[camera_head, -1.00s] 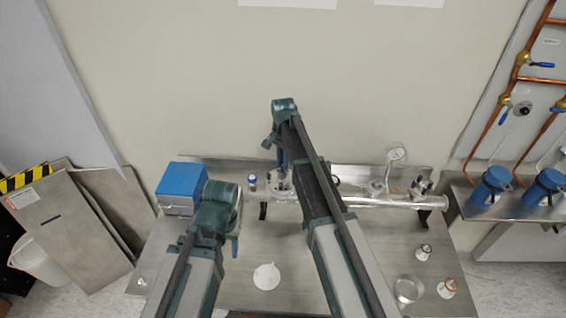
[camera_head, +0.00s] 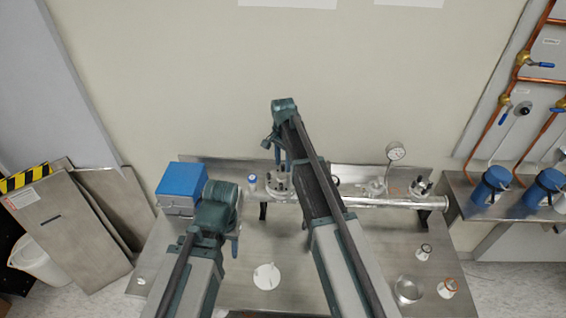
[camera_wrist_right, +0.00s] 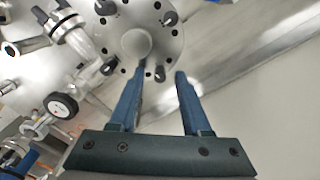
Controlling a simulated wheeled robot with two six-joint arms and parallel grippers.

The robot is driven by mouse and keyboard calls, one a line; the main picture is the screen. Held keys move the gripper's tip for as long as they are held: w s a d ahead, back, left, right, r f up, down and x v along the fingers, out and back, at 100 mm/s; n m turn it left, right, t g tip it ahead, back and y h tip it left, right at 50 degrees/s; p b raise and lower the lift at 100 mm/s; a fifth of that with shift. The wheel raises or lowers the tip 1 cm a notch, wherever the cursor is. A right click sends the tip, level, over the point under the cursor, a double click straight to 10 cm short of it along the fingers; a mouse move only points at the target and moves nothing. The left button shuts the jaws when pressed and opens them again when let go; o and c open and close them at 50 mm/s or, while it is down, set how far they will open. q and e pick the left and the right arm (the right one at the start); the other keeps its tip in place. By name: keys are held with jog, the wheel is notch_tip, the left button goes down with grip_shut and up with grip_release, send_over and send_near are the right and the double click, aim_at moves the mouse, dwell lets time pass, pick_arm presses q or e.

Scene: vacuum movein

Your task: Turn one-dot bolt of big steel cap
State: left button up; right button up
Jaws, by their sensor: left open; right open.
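The big steel cap (camera_wrist_right: 160,35) is a round metal flange with several dark bolts around its rim, at the top of the right wrist view. It also shows in the head view (camera_head: 279,185), partly hidden by my right gripper. One dark bolt (camera_wrist_right: 160,73) stands between my open right fingertips (camera_wrist_right: 160,72), and I cannot tell whether they touch it. No dot mark is readable on the bolts. My right gripper (camera_head: 280,160) points down over the cap. My left gripper (camera_head: 235,243) is low over the table, left of the cap, with no object seen in it.
A blue-topped box (camera_head: 181,181) stands left of the cap. A long metal tube (camera_head: 385,202) with a pressure gauge (camera_head: 395,151) extends right. A white disc (camera_head: 266,276), a glass dish (camera_head: 408,290) and small containers (camera_head: 447,288) rest on the table (camera_head: 330,265).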

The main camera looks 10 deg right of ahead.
aim_at(283, 165)
notch_tip(283, 165, up, 14)
jog(key=p, duration=1.4)
jog(key=shift+f, duration=0.1)
jog(key=s+a+n, duration=0.1)
jog(key=s+n, duration=0.3)
jog(key=n, duration=1.3)
jog(key=s+a+n, duration=0.1)
jog(key=s+n, duration=0.4)
jog(key=n, duration=1.3)
jog(key=shift+a, duration=0.35)
